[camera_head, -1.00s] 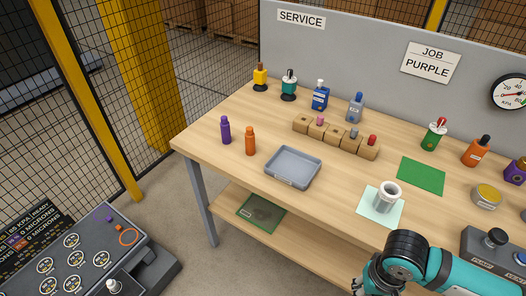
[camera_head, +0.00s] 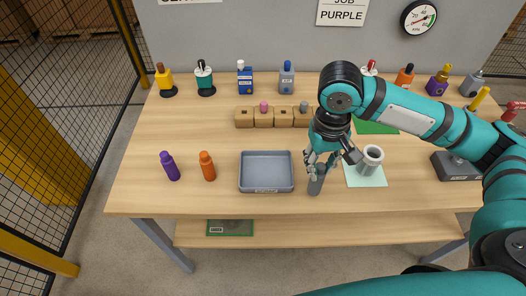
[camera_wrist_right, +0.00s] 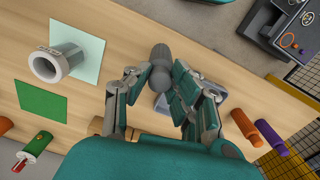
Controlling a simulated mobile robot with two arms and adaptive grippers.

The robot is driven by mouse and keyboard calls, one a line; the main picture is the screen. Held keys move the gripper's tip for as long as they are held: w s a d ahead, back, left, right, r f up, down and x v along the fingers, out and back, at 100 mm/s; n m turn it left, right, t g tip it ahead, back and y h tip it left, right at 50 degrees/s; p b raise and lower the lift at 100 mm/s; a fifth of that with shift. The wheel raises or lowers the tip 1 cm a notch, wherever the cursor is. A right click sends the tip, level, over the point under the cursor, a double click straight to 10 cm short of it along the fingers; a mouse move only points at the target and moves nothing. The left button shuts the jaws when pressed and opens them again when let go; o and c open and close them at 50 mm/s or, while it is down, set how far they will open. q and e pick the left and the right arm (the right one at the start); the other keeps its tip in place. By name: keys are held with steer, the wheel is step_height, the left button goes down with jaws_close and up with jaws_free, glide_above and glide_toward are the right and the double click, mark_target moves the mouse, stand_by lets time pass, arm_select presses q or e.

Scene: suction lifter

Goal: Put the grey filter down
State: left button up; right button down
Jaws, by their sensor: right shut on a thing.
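My right gripper (camera_head: 318,165) is shut on the dark grey filter (camera_head: 315,184), which hangs below the fingers, roughly upright, just right of the grey-blue tray (camera_head: 265,172). I cannot tell whether its lower end touches the table. In the right wrist view the filter (camera_wrist_right: 160,54) lies between the fingers of the gripper (camera_wrist_right: 161,76), and the tray is mostly hidden behind the right-hand finger. The tray looks empty in the head view. My left gripper is not in view.
A pale cup-like housing (camera_head: 371,158) stands on a mint mat (camera_head: 365,181) right of the gripper. A wooden block row (camera_head: 264,118) is behind. The wooden table (camera_head: 130,190) has free room at its front left.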

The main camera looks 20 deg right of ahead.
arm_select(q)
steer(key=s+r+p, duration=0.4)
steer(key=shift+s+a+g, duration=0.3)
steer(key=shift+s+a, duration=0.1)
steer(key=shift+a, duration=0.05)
arm_select(e)
steer(key=w+a+f, duration=0.4)
steer(key=w+a, duration=0.5)
steer(key=w, duration=0.2)
steer(key=shift+w+f, duration=0.35)
steer(key=shift+f, duration=0.05)
steer(key=c, duration=1.6)
jaws_free()
steer(key=shift+f, duration=0.1)
steer(key=o, duration=0.5)
steer(key=shift+c, duration=0.2)
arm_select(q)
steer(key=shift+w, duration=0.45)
